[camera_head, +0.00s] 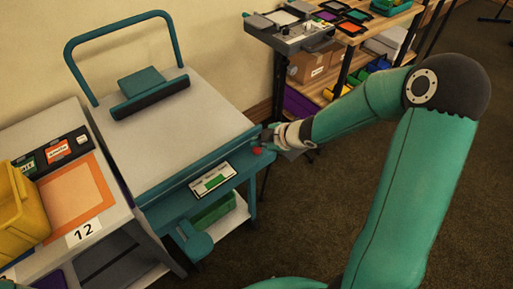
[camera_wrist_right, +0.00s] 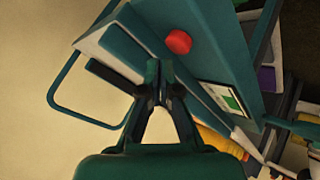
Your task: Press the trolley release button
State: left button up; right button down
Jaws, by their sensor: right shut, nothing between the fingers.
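The teal trolley (camera_head: 215,172) with a pale top stands at the left centre. Its red button (camera_head: 257,150) is on the right end of the front panel. In the right wrist view the round red button (camera_wrist_right: 178,42) shows whole, just above and right of my fingertips. My right gripper (camera_head: 268,137) is at the trolley's right corner, close to the button. In the right wrist view my right gripper (camera_wrist_right: 160,80) has its fingers together and holds nothing. I cannot tell whether a finger touches the button. My left gripper is not in view.
A white label with a green patch (camera_head: 213,181) is on the trolley front. A table with a yellow bin (camera_head: 25,215) stands at the left. A grey control box (camera_head: 290,32) and a shelf unit with crates stand at the back. Carpet (camera_head: 300,220) is open on the right.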

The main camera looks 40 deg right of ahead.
aim_at(258, 150)
jog(key=shift+r+p, duration=2.45)
jog(key=shift+r, duration=0.1)
jog(key=shift+f, duration=0.1)
